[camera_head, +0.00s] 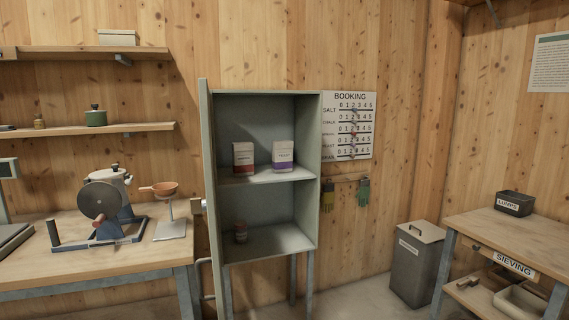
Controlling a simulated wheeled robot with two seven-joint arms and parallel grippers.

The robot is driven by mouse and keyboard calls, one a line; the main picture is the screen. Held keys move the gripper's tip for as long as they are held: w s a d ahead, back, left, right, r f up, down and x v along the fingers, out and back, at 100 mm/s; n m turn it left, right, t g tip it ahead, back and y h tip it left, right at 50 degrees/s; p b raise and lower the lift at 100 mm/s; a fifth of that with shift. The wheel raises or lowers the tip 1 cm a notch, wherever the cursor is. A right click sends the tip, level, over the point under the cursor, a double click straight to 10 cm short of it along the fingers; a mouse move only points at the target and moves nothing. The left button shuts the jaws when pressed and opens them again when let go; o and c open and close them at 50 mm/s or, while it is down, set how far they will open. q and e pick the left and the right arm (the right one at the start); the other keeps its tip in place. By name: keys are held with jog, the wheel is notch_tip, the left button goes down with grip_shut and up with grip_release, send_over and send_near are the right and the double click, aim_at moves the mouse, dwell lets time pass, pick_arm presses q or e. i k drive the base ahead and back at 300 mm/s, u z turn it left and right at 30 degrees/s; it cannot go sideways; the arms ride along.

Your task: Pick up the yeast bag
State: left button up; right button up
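An open grey cabinet (314,150) stands against the wooden wall in the middle of the view. Two upright white bags stand side by side on its middle shelf. The left bag (243,158) has a red-brown lower band, and the right bag (283,155) has a purple one. Their lettering is too small to read, so I cannot tell for sure which is the yeast bag. Neither of my grippers is in view.
The cabinet door (209,180) stands open at its left side. A grey bin (415,265) and sieving table (500,240) stand right. Bare floor shows before the bin.

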aim_at(282, 151)
jog(key=z, duration=1.2)
jog(key=i, duration=2.2)
jog(key=u, duration=0.35)
